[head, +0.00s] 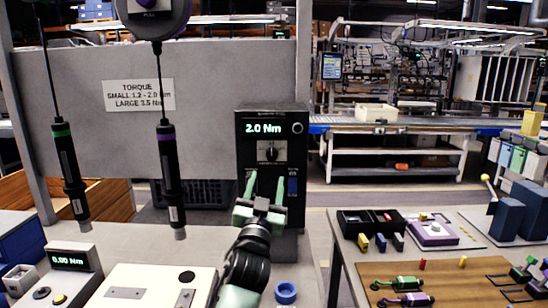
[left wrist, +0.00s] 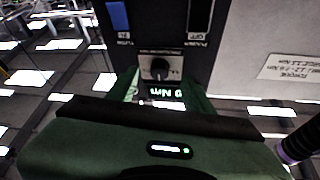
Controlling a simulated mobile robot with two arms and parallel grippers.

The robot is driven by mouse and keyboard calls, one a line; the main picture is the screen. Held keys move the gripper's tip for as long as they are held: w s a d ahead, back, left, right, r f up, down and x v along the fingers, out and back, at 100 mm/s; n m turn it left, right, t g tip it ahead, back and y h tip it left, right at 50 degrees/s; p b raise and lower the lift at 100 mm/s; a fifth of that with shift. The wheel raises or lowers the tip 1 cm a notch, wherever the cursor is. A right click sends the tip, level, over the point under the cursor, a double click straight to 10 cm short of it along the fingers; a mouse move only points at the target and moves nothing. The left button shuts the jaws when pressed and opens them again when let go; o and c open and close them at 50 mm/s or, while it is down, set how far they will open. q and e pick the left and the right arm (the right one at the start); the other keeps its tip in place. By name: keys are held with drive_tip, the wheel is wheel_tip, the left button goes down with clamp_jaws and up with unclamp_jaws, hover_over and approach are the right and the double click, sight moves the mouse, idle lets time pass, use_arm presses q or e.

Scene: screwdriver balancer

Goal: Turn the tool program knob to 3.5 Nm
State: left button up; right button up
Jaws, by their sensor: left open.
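The tool program knob (head: 271,151) is a dark round knob on the front of a black controller box (head: 297,128). The box's display (head: 264,128) reads 2.0 Nm in green. My left gripper (head: 266,184) is open, its two green fingers pointing up just below the knob in the head view. In the left wrist view, the knob (left wrist: 160,68) shows upside down between and beyond the fingertips, with the display (left wrist: 166,92) beside it. I cannot tell whether a finger touches the knob; nothing is held. My right gripper is not in view.
Two hanging screwdrivers, one with a green band (head: 70,175) and one with a purple band (head: 169,165), hang left of the box. A torque sign (head: 140,95) is on the grey panel. A blue ring (head: 286,292) lies near my left arm. A second table (head: 450,262) with parts stands right.

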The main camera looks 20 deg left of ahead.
sight(271, 158)
use_arm(q)
drive_tip(key=w+r, duration=0.2)
drive_tip(key=r, duration=0.1)
drive_tip(key=shift+w+a+p, duration=0.15)
drive_tip(key=shift+w+p, duration=0.25)
drive_tip(key=shift+f+x, duration=0.25)
drive_tip(key=shift+x, duration=0.95)
drive_tip(key=shift+w+a+r, duration=0.1)
drive_tip(key=shift+w+r, duration=0.1)
drive_tip(key=shift+w, duration=0.25)
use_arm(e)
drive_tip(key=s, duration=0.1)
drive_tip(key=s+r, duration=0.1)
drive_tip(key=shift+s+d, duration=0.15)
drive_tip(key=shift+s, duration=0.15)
use_arm(q)
clamp_jaws()
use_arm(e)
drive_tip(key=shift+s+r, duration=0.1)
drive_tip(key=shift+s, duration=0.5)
